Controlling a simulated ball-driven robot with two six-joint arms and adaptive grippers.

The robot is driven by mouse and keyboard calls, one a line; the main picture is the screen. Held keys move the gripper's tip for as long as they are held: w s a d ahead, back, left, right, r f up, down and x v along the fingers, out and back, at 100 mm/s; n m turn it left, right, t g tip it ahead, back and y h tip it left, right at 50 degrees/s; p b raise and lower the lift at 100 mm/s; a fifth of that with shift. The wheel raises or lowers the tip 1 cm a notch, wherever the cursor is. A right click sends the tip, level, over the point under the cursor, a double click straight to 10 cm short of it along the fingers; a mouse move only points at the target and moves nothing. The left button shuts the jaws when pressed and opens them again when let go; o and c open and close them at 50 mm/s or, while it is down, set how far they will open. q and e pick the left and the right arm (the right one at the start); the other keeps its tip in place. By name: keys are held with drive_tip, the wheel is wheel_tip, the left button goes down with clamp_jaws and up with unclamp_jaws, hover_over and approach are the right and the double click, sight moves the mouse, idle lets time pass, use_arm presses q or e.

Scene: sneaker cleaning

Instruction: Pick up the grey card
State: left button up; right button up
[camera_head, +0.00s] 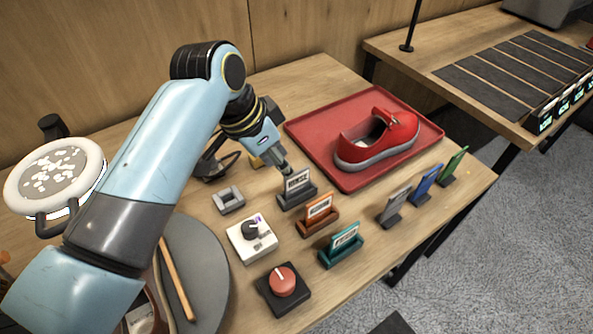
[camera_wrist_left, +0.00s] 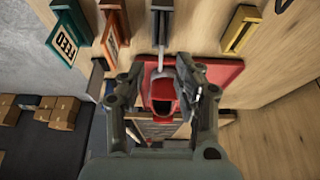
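A pale grey card (camera_head: 297,181) with dark lettering stands in a dark grey holder (camera_head: 295,199), left of the red tray. A plain grey card (camera_head: 394,205) also stands near the table's right edge. My left gripper (camera_head: 278,160) reaches down just behind the lettered grey card. In the left wrist view, the fingers of my left gripper (camera_wrist_left: 160,68) are spread apart. A thin grey piece (camera_wrist_left: 160,32) shows beyond and between the fingertips, perhaps the lettered card edge-on. I cannot tell whether they touch it. My right gripper is not in view.
An orange card (camera_head: 319,209) and a teal card (camera_head: 345,238) stand in front. Blue (camera_head: 428,181) and green (camera_head: 455,165) cards stand at the right edge. A red shoe (camera_head: 403,133) rests on the red tray (camera_head: 313,139). Knob boxes (camera_head: 283,280) sit nearest.

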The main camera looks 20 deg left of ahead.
sight(297, 179)
use_arm(q)
drive_tip(key=x, duration=0.3)
drive_tip(key=shift+w+d+f, duration=0.1)
drive_tip(key=shift+d+f, duration=0.05)
drive_tip(key=shift+f, duration=0.1)
drive_tip(key=x, duration=0.5)
drive_tip(key=shift+w+r, duration=0.15)
drive_tip(key=shift+w, duration=0.2)
drive_tip(key=shift+f, duration=0.25)
drive_tip(key=shift+c, duration=0.4)
drive_tip(key=shift+d, duration=0.1)
drive_tip(key=c, duration=0.4)
clamp_jaws()
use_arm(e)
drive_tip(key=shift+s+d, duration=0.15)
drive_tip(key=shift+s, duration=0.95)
